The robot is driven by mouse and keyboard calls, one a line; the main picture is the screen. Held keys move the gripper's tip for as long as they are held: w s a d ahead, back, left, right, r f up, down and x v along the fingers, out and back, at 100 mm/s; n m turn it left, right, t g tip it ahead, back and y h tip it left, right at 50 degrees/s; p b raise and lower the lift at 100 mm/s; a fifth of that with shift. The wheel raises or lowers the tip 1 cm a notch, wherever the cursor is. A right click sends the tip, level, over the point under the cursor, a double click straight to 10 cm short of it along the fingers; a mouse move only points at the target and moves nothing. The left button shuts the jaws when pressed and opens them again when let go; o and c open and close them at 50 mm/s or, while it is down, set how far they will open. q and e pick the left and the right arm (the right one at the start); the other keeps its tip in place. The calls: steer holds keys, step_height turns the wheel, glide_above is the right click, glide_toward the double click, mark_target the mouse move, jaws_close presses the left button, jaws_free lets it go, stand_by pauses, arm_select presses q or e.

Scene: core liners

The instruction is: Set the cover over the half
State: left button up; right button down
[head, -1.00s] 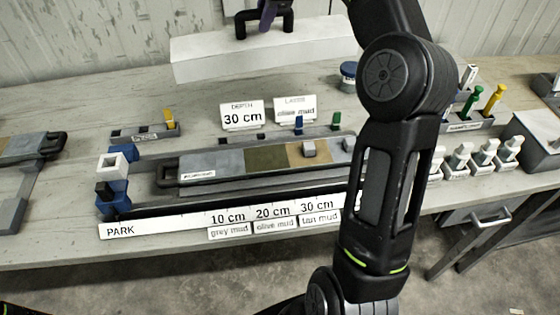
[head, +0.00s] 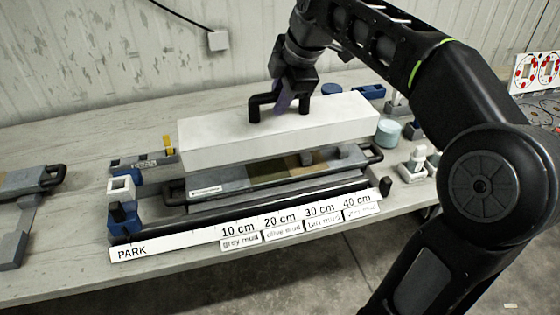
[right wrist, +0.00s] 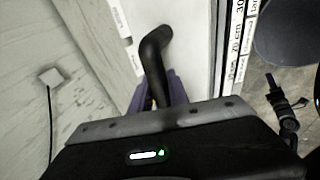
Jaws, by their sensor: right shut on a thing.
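The cover is a long white box (head: 220,135) with a black handle (head: 256,106) on top. My right gripper (head: 283,105) is shut on this handle; the handle also shows between its purple fingers in the right wrist view (right wrist: 155,60). The cover hangs above and partly behind the core half (head: 235,182), a long tray with grey, olive and tan sections and black end handles. The cover hides the far side of the half, and whether the two touch cannot be told. My left gripper is not in view.
A ruler strip (head: 200,240) marked PARK and several cm labels runs along the front. A blue block stand (head: 122,210) is at the left end. Another tray (head: 25,182) lies far left.

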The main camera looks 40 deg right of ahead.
mark_target(281, 117)
step_height(281, 117, down, 6)
steer(key=shift+r, duration=0.2)
step_height(281, 117, down, 4)
steer(key=shift+r, duration=0.1)
stand_by(0.4)
steer(key=shift+f+b, duration=0.6)
steer(key=c, duration=1.3)
jaws_free()
steer(key=shift+o, duration=0.2)
steer(key=shift+r, duration=0.1)
